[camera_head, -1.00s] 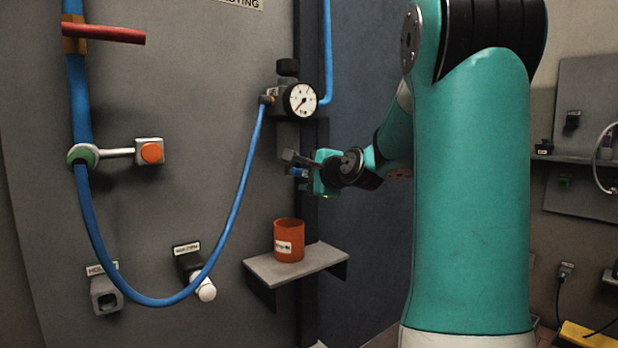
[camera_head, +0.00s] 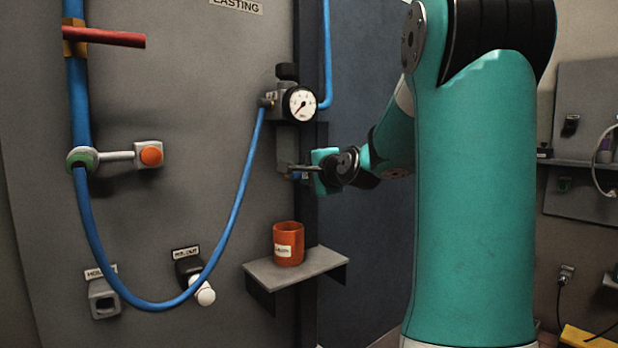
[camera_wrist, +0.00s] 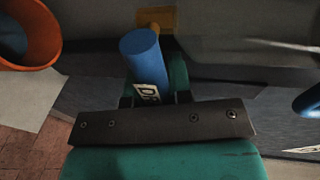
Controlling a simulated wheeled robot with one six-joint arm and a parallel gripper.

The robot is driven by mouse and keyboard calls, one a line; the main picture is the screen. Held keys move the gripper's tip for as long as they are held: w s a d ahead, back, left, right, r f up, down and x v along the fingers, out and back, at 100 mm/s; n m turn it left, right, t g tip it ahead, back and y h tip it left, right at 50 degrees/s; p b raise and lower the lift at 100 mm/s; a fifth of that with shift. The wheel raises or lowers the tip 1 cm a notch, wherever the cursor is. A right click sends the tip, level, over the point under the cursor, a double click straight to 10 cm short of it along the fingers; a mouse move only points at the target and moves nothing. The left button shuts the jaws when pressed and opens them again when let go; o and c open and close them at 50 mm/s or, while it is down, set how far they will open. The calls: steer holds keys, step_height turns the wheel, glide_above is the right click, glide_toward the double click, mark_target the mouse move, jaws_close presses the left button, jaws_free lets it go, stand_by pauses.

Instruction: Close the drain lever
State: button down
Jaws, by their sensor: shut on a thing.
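The drain lever (camera_wrist: 143,58) is a blue cylindrical handle with a white label, partly legible as "DR", and a yellow piece (camera_wrist: 157,18) at its far end. My gripper (camera_wrist: 155,88) is shut on the blue handle, with teal finger parts on either side. In the head view my gripper (camera_head: 302,172) is below the pressure gauge (camera_head: 299,104), at the right edge of the grey panel. Only a small bit of blue (camera_head: 296,176) shows there, and the fingers hide most of the lever.
An orange cup (camera_head: 288,244) stands on a small grey shelf (camera_head: 262,271) below my gripper. A red lever (camera_head: 110,37) sticks out at upper left.

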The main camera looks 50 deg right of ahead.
steer(key=c, duration=1)
jaws_free()
steer(key=shift+c, duration=0.2)
steer(key=p+v, duration=0.3)
steer(key=v, duration=1.4)
steer(key=shift+s, duration=0.15)
steer(key=shift+a, duration=0.15)
